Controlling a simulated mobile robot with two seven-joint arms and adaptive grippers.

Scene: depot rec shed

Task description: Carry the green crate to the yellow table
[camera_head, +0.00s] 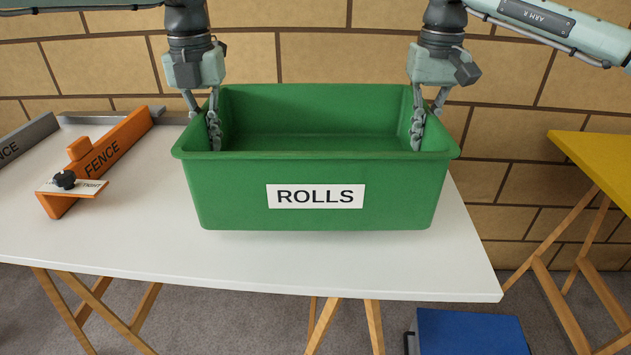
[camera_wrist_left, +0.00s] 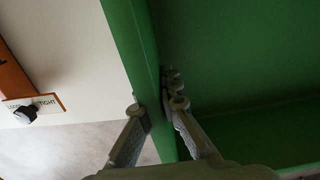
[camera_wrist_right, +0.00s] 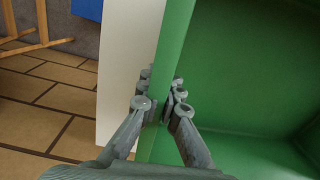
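The green crate (camera_head: 225,200), labelled ROLLS, is upright over the front middle of the white table (camera_head: 120,245). Its visible inside looks empty. A soft shadow runs below it; I cannot tell whether its base touches the table. My left gripper (camera_head: 203,122) is shut on the crate's left wall, one finger inside and one outside; the wrist view (camera_wrist_left: 156,108) shows the wall between them. My right gripper (camera_head: 428,122) is shut on the right wall the same way, also in its wrist view (camera_wrist_right: 160,100). The yellow table (camera_head: 600,160) stands at the right, partly out of frame.
An orange fence (camera_head: 105,155) with a black knob lies left of the crate, beside a grey piece (camera_head: 25,140). A blue object (camera_head: 470,335) is on the floor below the white table's right end. A gap separates the tables. A brick-patterned wall (camera_head: 330,60) stands behind.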

